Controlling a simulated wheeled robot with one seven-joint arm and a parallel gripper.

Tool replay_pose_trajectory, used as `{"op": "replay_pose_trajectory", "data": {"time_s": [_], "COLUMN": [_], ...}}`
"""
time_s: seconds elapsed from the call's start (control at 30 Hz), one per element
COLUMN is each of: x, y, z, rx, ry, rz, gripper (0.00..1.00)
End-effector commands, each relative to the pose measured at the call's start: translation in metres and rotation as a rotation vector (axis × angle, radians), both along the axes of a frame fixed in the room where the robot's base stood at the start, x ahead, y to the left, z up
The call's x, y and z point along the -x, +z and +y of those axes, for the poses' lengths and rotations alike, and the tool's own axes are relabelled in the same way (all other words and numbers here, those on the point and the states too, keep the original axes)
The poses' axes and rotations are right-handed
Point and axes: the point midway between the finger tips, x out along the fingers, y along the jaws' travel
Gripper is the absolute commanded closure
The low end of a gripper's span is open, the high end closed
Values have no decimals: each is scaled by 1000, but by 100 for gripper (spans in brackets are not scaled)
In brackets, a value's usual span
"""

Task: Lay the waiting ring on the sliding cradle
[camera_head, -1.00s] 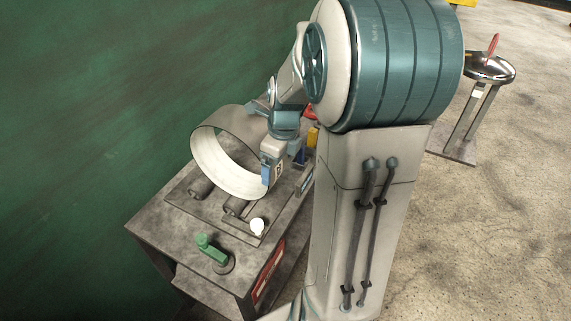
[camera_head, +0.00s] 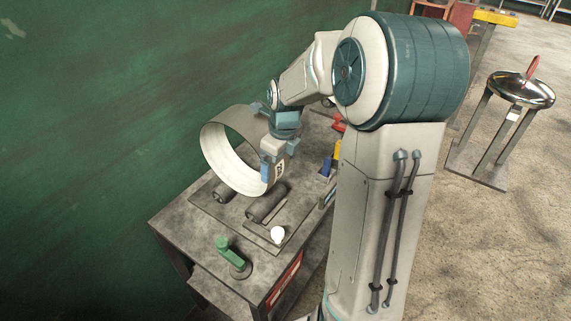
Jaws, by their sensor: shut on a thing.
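The ring (camera_head: 226,160) is a wide, thin metal band, grey outside and pale inside. It stands on edge, tilted, over the table at the left. My gripper (camera_head: 268,172) is shut on the ring's right rim. The cradle (camera_head: 213,211) is a flat dark plate on the table with two dark rollers, one at the left (camera_head: 224,190) and one at the right (camera_head: 266,203). The ring's lower edge shows above and behind the rollers; I cannot tell whether it touches them.
The grey table (camera_head: 185,225) carries a green lever (camera_head: 231,252), a white knob (camera_head: 278,234) and blue, yellow and red parts (camera_head: 337,152) at its far right. A green wall stands close behind. A stand with a shiny domed dish (camera_head: 521,90) is at the right on open floor.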

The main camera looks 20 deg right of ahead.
Motion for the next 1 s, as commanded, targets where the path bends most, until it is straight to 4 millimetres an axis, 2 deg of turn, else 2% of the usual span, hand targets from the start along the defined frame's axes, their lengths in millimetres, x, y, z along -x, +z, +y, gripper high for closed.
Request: {"op": "replay_pose_trajectory", "data": {"time_s": [0.2, 0.4, 0.93, 0.97, 1.0], "x": [-2, -2, -2, -2, -2], "y": [-17, -27, -31, -31, -31], "z": [0, 0, 0, 0, 0], "rx": [2, 1, 1, 1, 1], "ry": [0, 0, -1, -1, -1], "rz": [-10, -10, -9, -9, -9], "gripper": [80, 80, 80, 4, 0]}}
